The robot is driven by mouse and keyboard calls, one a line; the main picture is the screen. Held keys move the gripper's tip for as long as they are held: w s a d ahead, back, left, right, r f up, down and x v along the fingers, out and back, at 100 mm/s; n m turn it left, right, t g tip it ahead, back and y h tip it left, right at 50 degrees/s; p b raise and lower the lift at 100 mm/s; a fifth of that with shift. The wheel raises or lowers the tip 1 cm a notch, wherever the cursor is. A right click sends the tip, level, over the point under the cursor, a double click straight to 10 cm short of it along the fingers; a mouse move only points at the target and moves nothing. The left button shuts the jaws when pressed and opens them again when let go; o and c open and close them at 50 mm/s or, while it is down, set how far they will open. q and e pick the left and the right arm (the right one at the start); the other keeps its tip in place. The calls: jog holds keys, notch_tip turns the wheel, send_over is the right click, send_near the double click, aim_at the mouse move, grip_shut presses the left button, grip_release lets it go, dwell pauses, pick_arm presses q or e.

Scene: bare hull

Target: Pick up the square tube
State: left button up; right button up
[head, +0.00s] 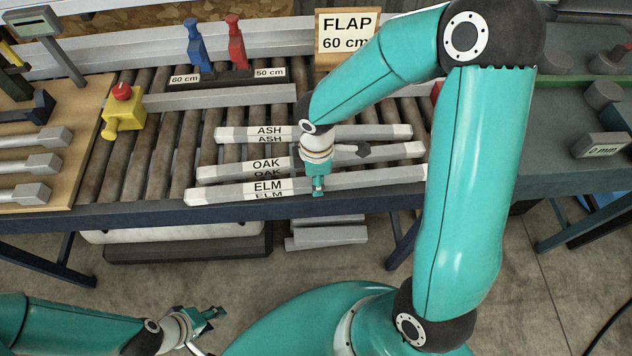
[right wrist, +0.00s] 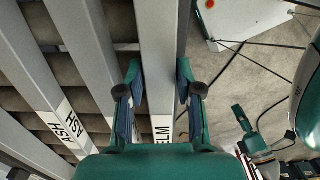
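Three pale grey square tubes lie across the rollers, labelled ASH (head: 345,132), OAK (head: 228,171) and ELM (head: 225,193). The ELM tube is nearest the front edge; it also runs up the middle of the right wrist view (right wrist: 160,40). My right gripper (head: 318,187) is over the middle of the ELM tube, pointing down. In the right wrist view its open fingers (right wrist: 160,85) stand one on each side of that tube; whether they touch it is unclear. My left gripper (head: 213,313) is low at the lower left, away from the tubes, its fingers too small to judge.
A sign reading FLAP 60 cm (head: 345,32) stands at the back. Blue (head: 196,45) and red (head: 236,45) levers stand behind the rollers. A yellow box with a red button (head: 123,110) is at the left. More grey pieces (head: 327,233) lie below the conveyor.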

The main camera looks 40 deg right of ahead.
grip_shut()
jog(key=shift+r, duration=0.1)
